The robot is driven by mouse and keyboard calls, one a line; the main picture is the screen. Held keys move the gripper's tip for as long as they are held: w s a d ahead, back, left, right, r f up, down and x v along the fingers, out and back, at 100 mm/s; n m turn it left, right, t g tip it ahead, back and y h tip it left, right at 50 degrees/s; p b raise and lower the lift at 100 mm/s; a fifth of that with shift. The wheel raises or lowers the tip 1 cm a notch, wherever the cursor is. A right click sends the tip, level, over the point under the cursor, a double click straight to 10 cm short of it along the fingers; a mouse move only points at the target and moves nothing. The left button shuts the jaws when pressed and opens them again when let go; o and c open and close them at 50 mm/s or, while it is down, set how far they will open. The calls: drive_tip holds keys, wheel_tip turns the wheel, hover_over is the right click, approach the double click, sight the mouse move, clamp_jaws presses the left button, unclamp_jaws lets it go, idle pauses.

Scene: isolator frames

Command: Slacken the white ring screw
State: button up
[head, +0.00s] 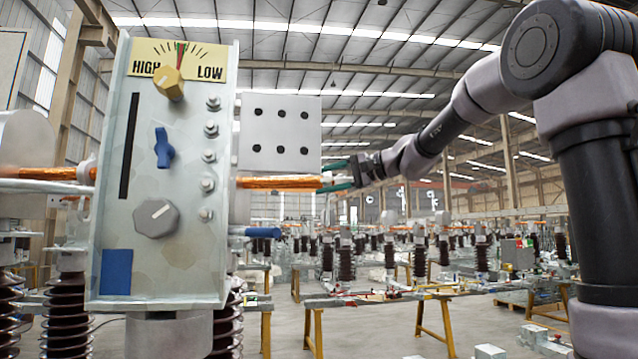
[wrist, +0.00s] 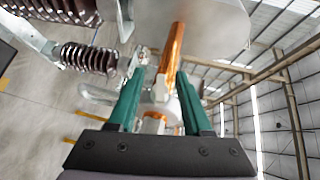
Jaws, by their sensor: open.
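A copper rod (head: 278,182) runs right from the panel box and ends near my gripper (head: 326,174). A small whitish part, probably the white ring screw, shows at the rod's end in the head view, largely covered by the fingers. In the wrist view the rod (wrist: 172,50) reaches down between the two green fingers of my gripper (wrist: 160,74). A pale, rounded part that looks like the white ring screw (wrist: 172,107) lies between the fingers, near the palm. The fingers are apart on either side of it. I cannot tell whether either finger touches it.
The panel box (head: 185,265) carries a yellow knob (head: 168,83), a blue handle (head: 164,148) and a grey knob (head: 156,217). A blue-ended lever (head: 263,233) sticks out below the rod. Brown ribbed insulators (wrist: 85,58) stand nearby. Background benches are farther off.

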drive_tip(key=shift+x, duration=0.85)
clamp_jaws()
